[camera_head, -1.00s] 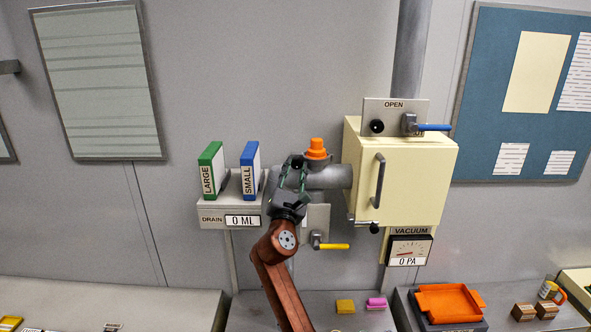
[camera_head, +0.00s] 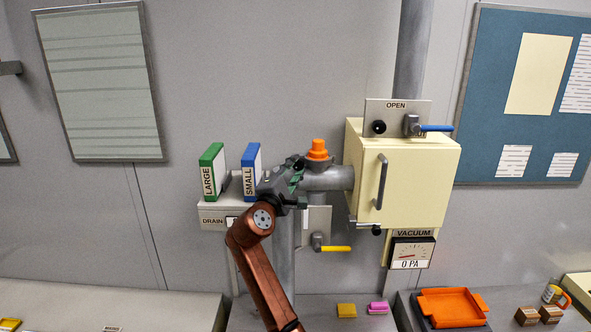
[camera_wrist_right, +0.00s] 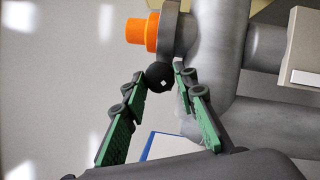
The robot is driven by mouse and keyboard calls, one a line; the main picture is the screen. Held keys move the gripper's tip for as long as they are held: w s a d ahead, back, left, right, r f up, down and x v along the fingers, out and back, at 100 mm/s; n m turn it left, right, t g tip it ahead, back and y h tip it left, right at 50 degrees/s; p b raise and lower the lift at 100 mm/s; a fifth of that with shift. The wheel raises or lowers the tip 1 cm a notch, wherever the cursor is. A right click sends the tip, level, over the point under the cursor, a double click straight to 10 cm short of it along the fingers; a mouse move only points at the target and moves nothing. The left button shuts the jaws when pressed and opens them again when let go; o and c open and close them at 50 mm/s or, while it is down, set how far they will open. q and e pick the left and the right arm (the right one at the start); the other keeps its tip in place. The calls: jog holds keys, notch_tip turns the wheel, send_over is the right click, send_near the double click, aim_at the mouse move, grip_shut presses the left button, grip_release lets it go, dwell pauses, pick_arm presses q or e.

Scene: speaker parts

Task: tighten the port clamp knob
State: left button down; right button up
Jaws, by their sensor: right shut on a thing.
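The black round knob (camera_wrist_right: 157,78) sits beside the pipe port in the right wrist view, just below the orange cap (camera_wrist_right: 142,32). My right gripper (camera_wrist_right: 161,75) has its green-padded fingertips on either side of the knob and is shut on it. In the head view my right gripper (camera_head: 294,174) is at the left end of the grey pipe (camera_head: 328,179), below and left of the orange cap (camera_head: 318,150). The gripper largely hides the knob there. My left gripper is not in view.
Green (camera_head: 211,171) and blue (camera_head: 250,167) binders stand on the drain shelf left of the gripper. A cream chamber (camera_head: 412,185) with a handle is to the right. A yellow-handled valve (camera_head: 333,248) is below. An orange tray (camera_head: 450,307) lies on the bench.

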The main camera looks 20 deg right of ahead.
jog(key=m, duration=0.2)
jog(key=m+g+p, duration=0.1)
jog(key=m+g, duration=0.1)
jog(key=m, duration=0.1)
jog(key=shift+r+m+y+p, duration=0.25)
jog(key=shift+m+y+p, duration=0.05)
jog(key=shift+y+p, duration=0.1)
jog(key=shift+m+g+y+p, duration=0.3)
jog(key=shift+m+y+p, duration=0.3)
jog(key=shift+m, duration=1)
jog(key=shift+f, duration=0.1)
jog(key=o, duration=0.8)
jog(key=shift+o, duration=0.4)
jog(key=shift+s, duration=0.1)
jog(key=v, duration=1.2)
